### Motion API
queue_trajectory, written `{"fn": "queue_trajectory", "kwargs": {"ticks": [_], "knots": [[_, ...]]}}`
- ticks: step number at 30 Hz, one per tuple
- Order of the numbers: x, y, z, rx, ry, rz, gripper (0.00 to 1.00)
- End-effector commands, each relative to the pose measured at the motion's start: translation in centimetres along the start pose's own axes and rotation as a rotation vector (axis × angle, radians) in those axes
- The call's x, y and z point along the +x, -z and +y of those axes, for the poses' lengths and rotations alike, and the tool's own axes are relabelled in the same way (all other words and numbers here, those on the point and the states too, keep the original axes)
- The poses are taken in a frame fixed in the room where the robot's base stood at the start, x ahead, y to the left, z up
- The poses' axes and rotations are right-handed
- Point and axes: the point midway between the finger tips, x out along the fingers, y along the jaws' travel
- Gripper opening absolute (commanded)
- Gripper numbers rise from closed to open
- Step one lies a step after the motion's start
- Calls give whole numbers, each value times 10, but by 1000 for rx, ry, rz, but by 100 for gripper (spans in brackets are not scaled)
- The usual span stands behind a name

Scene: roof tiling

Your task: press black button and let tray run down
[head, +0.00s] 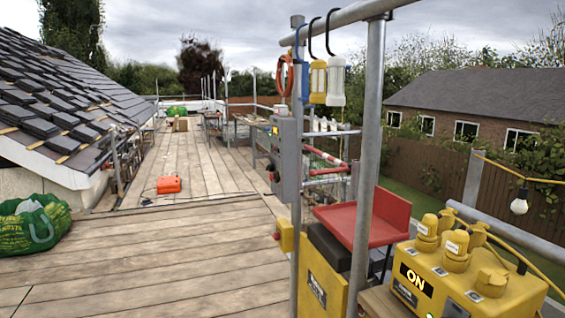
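A grey control box (286,158) is fixed to the upright scaffold pole right of centre. It is seen nearly edge-on, with small knobs on its left face, at least one of them red. I cannot make out a black button on it. A red tray (372,216) with a raised back sits at the right of the box, behind the nearer pole, beside the black top of a yellow machine (322,284). Part of the tray is hidden by the pole. My gripper is not in view.
A yellow power unit (470,278) marked ON stands at the lower right. A green bag (34,225) lies left and an orange case (168,184) farther off. The plank deck (170,260) between is clear.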

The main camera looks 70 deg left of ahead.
Motion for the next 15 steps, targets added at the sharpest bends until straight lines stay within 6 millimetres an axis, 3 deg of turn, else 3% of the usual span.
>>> {"fn": "queue_trajectory", "kwargs": {"ticks": [1, 11, 15], "knots": [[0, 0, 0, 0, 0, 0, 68], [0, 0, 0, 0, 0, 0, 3], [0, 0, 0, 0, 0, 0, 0]]}}
